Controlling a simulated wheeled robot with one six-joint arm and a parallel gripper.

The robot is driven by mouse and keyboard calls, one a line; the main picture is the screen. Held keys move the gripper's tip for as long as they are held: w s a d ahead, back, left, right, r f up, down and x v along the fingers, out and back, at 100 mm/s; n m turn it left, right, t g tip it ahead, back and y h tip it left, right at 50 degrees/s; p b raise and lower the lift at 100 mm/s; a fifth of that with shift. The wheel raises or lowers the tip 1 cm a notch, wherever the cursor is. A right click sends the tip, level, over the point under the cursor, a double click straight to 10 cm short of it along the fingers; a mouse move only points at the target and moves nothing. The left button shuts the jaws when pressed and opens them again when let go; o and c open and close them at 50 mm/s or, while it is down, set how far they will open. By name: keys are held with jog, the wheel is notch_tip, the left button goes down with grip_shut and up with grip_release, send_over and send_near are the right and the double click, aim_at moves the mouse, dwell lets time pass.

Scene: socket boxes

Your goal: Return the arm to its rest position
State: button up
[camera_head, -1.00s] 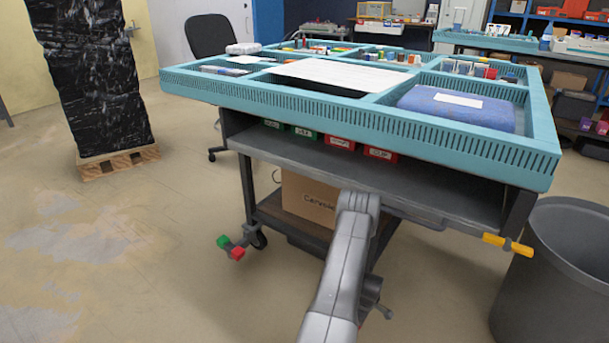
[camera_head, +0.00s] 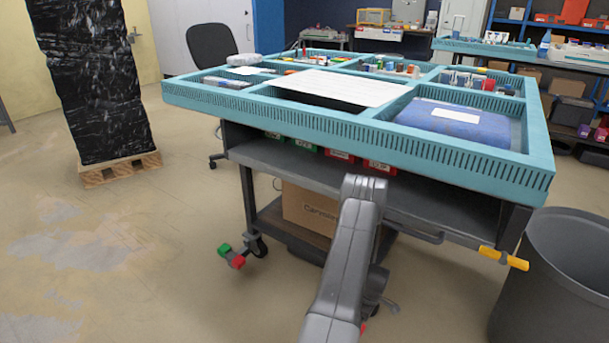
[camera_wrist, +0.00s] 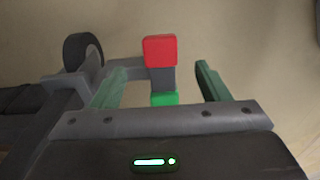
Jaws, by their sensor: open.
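My gripper (camera_wrist: 160,69) shows in the wrist view as two green fingers spread well apart. It is open, with nothing held between the fingers. A red and green pedal-like part of the cart shows in the gap between them, its red end (camera_wrist: 160,50) near the top; I cannot tell how far beyond the fingers it is. The same part shows low on the cart's left in the head view (camera_head: 232,257). My arm (camera_head: 345,260) rises in front of the cart in the head view, its upper bend before the shelf edge. The gripper is hidden there.
A wheeled cart with a teal compartment tray (camera_head: 350,133) stands right ahead, close to my arm. A cardboard box (camera_head: 310,208) sits on its lower shelf. A grey bin (camera_head: 560,280) stands at right. A black-wrapped pallet load (camera_head: 95,80) stands at left. Floor at left is clear.

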notch_tip(320, 180, up, 4)
jog(key=f+b, duration=0.1)
jog(key=f, duration=0.7)
jog(key=f+b, duration=0.1)
jog(key=f, duration=0.3)
jog(key=shift+w+a+f+b, duration=0.2)
jog(key=shift+a+f+b, duration=0.1)
jog(key=shift+a+f, duration=0.1)
jog(key=shift+r+g+h+p, duration=0.2)
jog(key=shift+g+h+p, duration=0.1)
jog(key=shift+h+p, duration=0.1)
